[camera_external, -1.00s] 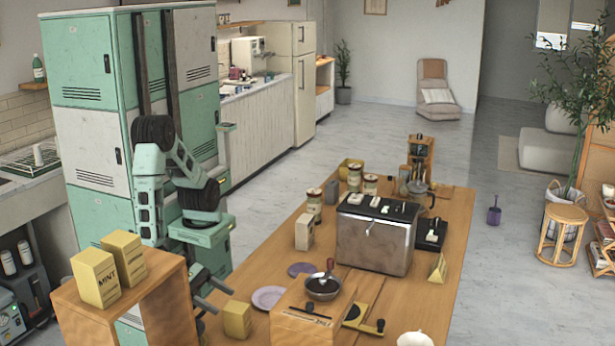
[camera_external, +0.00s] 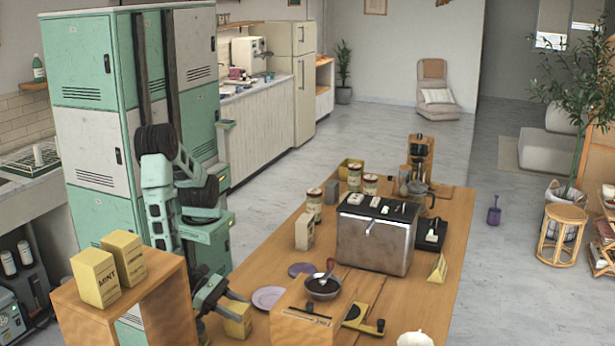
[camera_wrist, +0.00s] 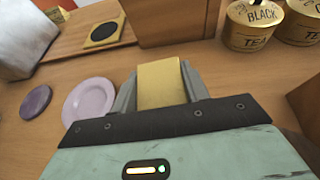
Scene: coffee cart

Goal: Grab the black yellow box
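A small yellow box (camera_external: 237,321) stands on the near left part of the wooden table. In the wrist view the yellow box (camera_wrist: 161,84) is between my two fingers, one along each side; its lettering cannot be read. My gripper (camera_external: 228,306) is low over the table around this box, and in the wrist view its fingers (camera_wrist: 160,90) lie close against the box's sides. Whether they press on it cannot be told. Two more yellow boxes, a front one (camera_external: 96,277) and one behind (camera_external: 124,258), stand on a wooden stand at the left; one reads MINT.
Round tea tins (camera_wrist: 252,27) labelled black tea stand at the upper right of the wrist view. A pale purple plate (camera_wrist: 90,103) and a darker small plate (camera_wrist: 36,102) lie left of the fingers. A wooden box (camera_external: 303,324) is right of my gripper.

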